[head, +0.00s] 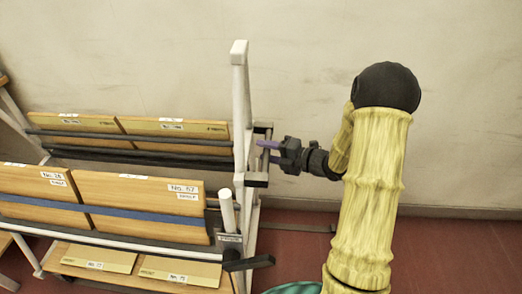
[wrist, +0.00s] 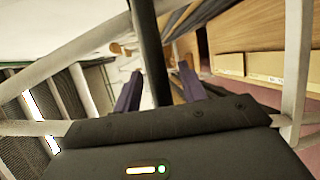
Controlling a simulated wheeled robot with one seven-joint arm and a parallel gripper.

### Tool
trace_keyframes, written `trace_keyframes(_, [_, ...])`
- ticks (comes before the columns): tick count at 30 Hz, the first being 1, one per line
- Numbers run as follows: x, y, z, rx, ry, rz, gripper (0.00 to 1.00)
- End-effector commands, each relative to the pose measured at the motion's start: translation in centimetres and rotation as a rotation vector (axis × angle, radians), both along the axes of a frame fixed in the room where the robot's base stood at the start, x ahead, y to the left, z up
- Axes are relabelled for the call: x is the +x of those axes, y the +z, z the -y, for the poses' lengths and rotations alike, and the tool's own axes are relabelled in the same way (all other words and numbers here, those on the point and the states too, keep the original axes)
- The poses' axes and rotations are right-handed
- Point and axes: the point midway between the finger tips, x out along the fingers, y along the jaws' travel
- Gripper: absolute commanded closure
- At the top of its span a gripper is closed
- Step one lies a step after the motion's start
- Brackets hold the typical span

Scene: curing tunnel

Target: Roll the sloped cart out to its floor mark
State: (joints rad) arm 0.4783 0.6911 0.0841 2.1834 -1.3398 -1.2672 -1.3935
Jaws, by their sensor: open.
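The sloped cart (head: 240,95) has a white frame and carries slanted wooden boards with labels in tiers; it fills the left half of the head view. A dark upright handle bar (wrist: 150,45) stands on brackets at the cart's right end. My gripper (head: 266,146) is at that end, coming from the right, with purple fingers. In the wrist view my gripper (wrist: 158,88) is open, with one finger on each side of the dark bar. I cannot tell whether either finger touches it. I cannot make out a floor mark for certain.
A plain pale wall (head: 460,130) runs behind the cart. The red floor (head: 450,255) to the right looks clear. A thin dark line (head: 300,227) lies on the floor by the cart's right end. Part of another white frame (head: 12,108) shows at the far left.

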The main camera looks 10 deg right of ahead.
Motion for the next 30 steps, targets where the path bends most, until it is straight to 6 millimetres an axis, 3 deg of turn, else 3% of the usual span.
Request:
trace_keyframes(6, [1.4, -0.4, -1.6, -0.001, -0.001, 0.001, 0.59])
trace_keyframes(14, [1.5, -0.4, -1.7, 0.000, -0.001, 0.000, 0.59])
trace_keyframes(15, [1.5, -0.4, -1.7, 0.000, -0.001, 0.000, 0.60])
trace_keyframes(21, [1.5, -0.4, -1.7, 0.000, -0.001, 0.000, 1.00])
trace_keyframes(30, [1.4, -0.4, -1.6, -0.001, 0.001, 0.001, 1.00])
